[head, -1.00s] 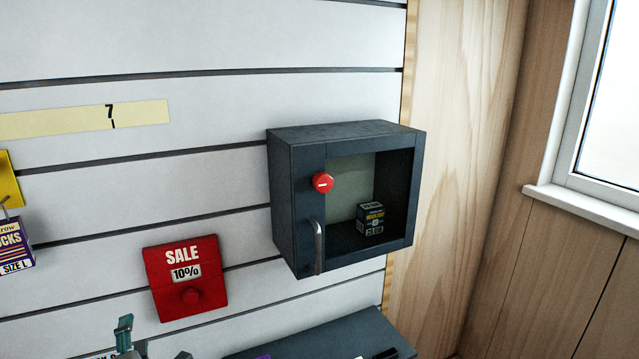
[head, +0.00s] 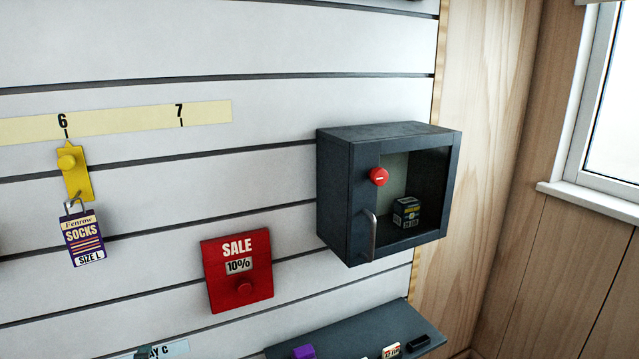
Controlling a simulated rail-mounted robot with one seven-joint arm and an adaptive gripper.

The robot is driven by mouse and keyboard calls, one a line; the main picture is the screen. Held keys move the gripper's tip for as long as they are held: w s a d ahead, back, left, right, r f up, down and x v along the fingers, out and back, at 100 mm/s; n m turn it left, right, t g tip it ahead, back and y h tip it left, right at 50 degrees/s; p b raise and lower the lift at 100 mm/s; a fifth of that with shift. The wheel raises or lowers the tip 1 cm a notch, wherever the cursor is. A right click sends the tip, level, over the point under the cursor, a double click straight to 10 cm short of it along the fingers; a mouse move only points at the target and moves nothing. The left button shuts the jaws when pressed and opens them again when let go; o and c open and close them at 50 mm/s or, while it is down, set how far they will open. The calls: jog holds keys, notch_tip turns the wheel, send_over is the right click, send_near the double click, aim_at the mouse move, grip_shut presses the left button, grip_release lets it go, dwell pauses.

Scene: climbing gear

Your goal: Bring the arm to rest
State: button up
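I cannot make out my gripper or arm for certain in the head view. A small grey-green piece (head: 145,352) shows at the bottom edge, in front of a pale label, and is too cut off to identify. A dark grey wall cabinet (head: 335,190) hangs on the slatted wall at the right. Its front has a large see-through area, a red knob (head: 379,177) and a metal handle (head: 371,237). A small dark box (head: 406,212) with a printed label sits inside.
A red sale sign (head: 238,270) and a yellow hook plate (head: 74,170) with a socks tag (head: 82,238) are on the wall. A dark shelf (head: 345,345) with small items juts out below the cabinet. A window (head: 605,120) is at right.

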jog(key=w+d+f+m+g+h, duration=0.1)
jog(key=d+f+m+g+h, duration=0.15)
jog(key=d+f, duration=0.6)
jog(key=w+d+f+m+g+h, duration=0.1)
jog(key=d+f+m+g+h, duration=0.3)
jog(key=f, duration=0.8)
jog(key=w+d+f+m+g+h, duration=0.1)
jog(key=d+f+m+g, duration=0.1)
jog(key=d+f, duration=0.7)
jog(key=s+d+f+m+g, duration=0.3)
jog(key=s+d+f+m, duration=0.1)
jog(key=d+f, duration=0.65)
jog(key=s+d+f+m+g+y, duration=0.1)
jog(key=s+d+f+m+g, duration=0.3)
jog(key=s+d+f, duration=0.5)
jog(key=s+d+f+m+g+y, duration=0.1)
jog(key=s+d+f+m+g, duration=0.45)
jog(key=s+d, duration=0.65)
notch_tip(320, 180, up, 13)
jog(key=n+p, duration=0.1)
jog(key=p, duration=1.2)
jog(key=shift+s+a+t, duration=0.3)
jog(key=shift+a+t, duration=0.05)
jog(key=shift+t, duration=0.05)
